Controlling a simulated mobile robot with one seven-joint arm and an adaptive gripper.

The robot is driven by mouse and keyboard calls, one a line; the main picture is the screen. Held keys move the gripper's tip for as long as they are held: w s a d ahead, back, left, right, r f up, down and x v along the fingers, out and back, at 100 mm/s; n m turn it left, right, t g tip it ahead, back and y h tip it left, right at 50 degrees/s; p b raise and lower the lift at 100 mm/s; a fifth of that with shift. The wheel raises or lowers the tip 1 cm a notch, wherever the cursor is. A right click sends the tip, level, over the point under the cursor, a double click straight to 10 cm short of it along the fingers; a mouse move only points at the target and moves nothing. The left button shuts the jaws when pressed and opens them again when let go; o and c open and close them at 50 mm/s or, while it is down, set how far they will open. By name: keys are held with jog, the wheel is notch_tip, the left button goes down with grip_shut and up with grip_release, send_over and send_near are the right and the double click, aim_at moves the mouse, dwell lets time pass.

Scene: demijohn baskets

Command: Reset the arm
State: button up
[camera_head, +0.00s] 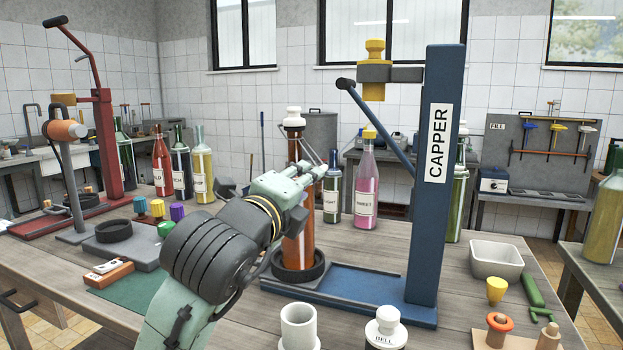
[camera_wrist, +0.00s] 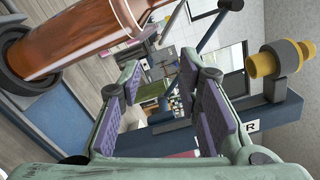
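My arm reaches in from the bottom of the head view, with my gripper (camera_head: 312,168) in front of the upper part of a tall amber bottle (camera_head: 299,235). In the wrist view my gripper (camera_wrist: 162,85) is open, its purple pads apart with nothing between them. The amber bottle (camera_wrist: 75,48) lies outside the fingers there, at upper left. It stands upright in a black ring (camera_head: 298,268) on the base of the blue capper (camera_head: 437,180), with a white top (camera_head: 294,117). My gripper hides part of the bottle.
A pink bottle (camera_head: 366,190) and a green bottle (camera_head: 332,190) stand behind. The capper's blue lever (camera_head: 378,125) slants close to my gripper. A red press (camera_head: 104,140) stands left.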

jog(key=shift+s+a, duration=0.15)
jog(key=shift+s, duration=0.3)
